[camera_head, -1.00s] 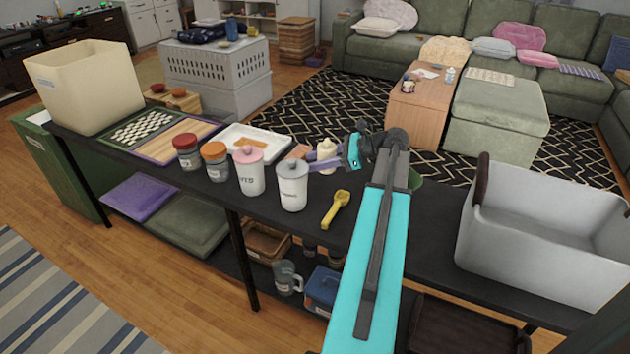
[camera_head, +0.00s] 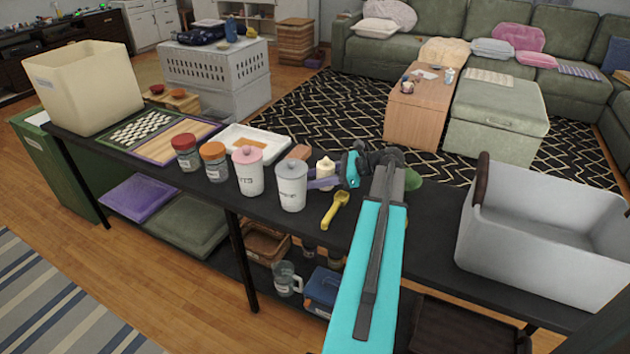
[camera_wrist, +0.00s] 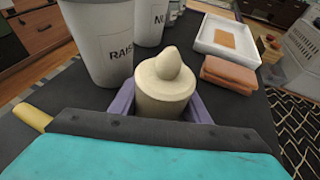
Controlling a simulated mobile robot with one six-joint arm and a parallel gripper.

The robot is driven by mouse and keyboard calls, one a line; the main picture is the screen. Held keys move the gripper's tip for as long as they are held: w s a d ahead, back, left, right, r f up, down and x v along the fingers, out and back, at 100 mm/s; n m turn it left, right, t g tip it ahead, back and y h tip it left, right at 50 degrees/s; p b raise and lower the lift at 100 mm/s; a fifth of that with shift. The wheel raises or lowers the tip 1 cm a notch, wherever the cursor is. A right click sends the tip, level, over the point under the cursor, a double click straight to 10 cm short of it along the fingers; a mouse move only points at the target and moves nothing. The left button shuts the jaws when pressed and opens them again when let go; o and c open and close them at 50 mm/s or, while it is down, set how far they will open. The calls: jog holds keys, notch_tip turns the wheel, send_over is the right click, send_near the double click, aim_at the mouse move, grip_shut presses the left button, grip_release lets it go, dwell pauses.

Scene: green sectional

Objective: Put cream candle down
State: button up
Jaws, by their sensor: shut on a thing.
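The cream candle (camera_head: 325,169) is a short, pale cylinder with a rounded tip. It stands upright at the black table (camera_head: 420,225), just right of the white canister (camera_head: 292,186). In the wrist view the candle (camera_wrist: 164,88) sits between the two purple fingers of my gripper (camera_wrist: 160,104). My gripper (camera_head: 325,182) is shut on it, reaching in from the right. The candle's base is hidden, so I cannot tell whether it touches the tabletop.
A pink-lidded canister (camera_head: 249,172), jars, and a white tray (camera_head: 250,139) stand to the left. Orange-brown blocks (camera_wrist: 228,72) lie behind the candle. A yellow scoop (camera_head: 336,209) lies in front. A large grey bin (camera_head: 535,235) stands at the right.

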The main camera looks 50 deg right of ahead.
jog(key=shift+f, duration=0.4)
jog(key=o, duration=1.3)
jog(key=shift+f, duration=0.15)
jog(key=shift+c, duration=0.2)
jog(key=v, duration=1.2)
